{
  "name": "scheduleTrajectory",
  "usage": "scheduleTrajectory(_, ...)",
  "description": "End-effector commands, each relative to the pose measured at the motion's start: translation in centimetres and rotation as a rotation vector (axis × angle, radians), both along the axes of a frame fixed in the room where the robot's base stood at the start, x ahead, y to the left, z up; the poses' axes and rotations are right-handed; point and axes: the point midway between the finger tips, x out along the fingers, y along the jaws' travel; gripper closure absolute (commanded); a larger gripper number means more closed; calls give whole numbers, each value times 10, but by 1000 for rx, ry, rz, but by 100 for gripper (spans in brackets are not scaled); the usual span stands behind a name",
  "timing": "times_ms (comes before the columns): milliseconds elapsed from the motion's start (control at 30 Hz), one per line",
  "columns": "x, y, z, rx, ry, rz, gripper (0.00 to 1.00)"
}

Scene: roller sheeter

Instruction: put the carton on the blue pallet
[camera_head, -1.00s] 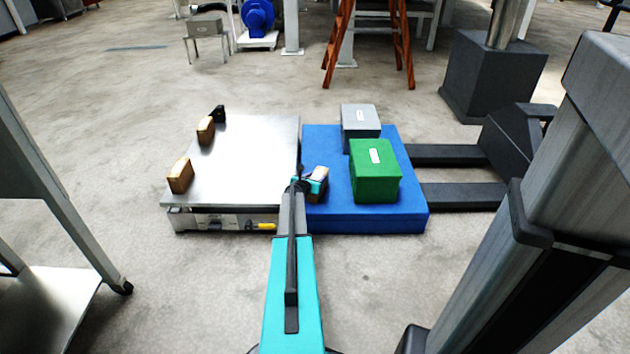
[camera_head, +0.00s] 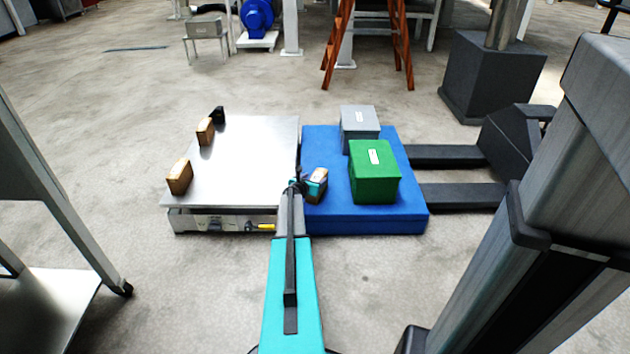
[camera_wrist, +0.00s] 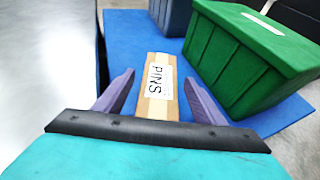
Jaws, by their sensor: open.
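A brown carton (camera_wrist: 158,100) with a white label reading "PINS" lies on the blue pallet (camera_wrist: 133,28). In the head view the carton (camera_head: 317,194) shows at the pallet's near left part, partly hidden by my gripper (camera_head: 306,184). In the wrist view my gripper (camera_wrist: 160,98) is open, with one finger on each side of the carton and a visible gap to each. The blue pallet (camera_head: 365,222) also carries a green box and a grey box.
The green box (camera_head: 374,180) stands right of the carton, and the grey box (camera_head: 359,128) stands behind it. A steel platform (camera_head: 255,165) adjoins the pallet on the left, with two brown cartons (camera_head: 179,177) on it. Dark forks (camera_head: 460,196) extend right.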

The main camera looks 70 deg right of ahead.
Motion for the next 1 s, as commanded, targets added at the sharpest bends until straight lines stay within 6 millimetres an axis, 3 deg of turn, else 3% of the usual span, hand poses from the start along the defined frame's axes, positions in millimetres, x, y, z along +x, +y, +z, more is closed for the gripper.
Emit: scheduleTrajectory(1000,2,98,41,0,0,0,36)
